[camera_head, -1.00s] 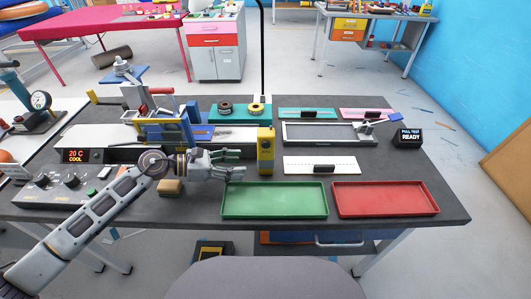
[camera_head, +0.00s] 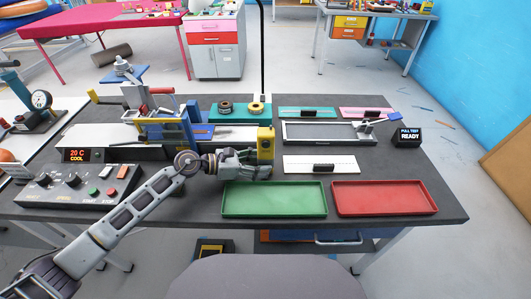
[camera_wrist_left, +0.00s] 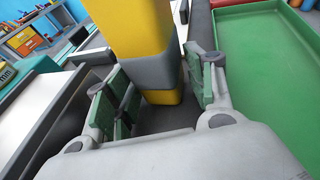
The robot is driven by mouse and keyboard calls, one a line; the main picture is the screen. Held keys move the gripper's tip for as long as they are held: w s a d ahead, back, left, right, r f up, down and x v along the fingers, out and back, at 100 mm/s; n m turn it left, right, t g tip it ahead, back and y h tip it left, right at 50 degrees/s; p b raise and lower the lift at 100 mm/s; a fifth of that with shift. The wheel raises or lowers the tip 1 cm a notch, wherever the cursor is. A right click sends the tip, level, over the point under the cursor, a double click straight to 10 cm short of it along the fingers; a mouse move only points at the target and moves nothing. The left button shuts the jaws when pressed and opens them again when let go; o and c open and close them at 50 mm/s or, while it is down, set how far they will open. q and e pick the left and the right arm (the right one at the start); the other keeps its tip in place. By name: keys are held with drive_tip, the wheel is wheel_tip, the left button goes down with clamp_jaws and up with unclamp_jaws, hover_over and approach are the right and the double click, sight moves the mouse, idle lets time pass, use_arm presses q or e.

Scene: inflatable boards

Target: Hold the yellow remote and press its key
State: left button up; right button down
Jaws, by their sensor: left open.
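The yellow remote (camera_head: 265,143) stands upright on the dark bench behind the green tray, its lower part hidden by my gripper in the head view. In the left wrist view the remote (camera_wrist_left: 140,30) is yellow with a grey band. My left gripper (camera_head: 262,168) is at the remote's lower part. In the left wrist view its open fingers (camera_wrist_left: 165,95) lie on either side of the remote, with a visible gap at the left finger. I cannot make out the key. My right gripper is not in view.
A green tray (camera_head: 274,210) lies just in front of the gripper, and a red tray (camera_head: 384,210) is to its right. A white board (camera_head: 340,164) lies right of the remote. A blue-framed machine (camera_head: 178,132) stands to the left.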

use_arm(q)
drive_tip(key=shift+w+d+f, duration=0.1)
drive_tip(key=shift+d+f, duration=0.05)
drive_tip(key=shift+d, duration=0.4)
drive_tip(key=c, duration=0.6)
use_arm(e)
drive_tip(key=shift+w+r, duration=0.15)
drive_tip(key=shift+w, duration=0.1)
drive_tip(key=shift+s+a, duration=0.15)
use_arm(q)
drive_tip(key=shift+f, duration=0.1)
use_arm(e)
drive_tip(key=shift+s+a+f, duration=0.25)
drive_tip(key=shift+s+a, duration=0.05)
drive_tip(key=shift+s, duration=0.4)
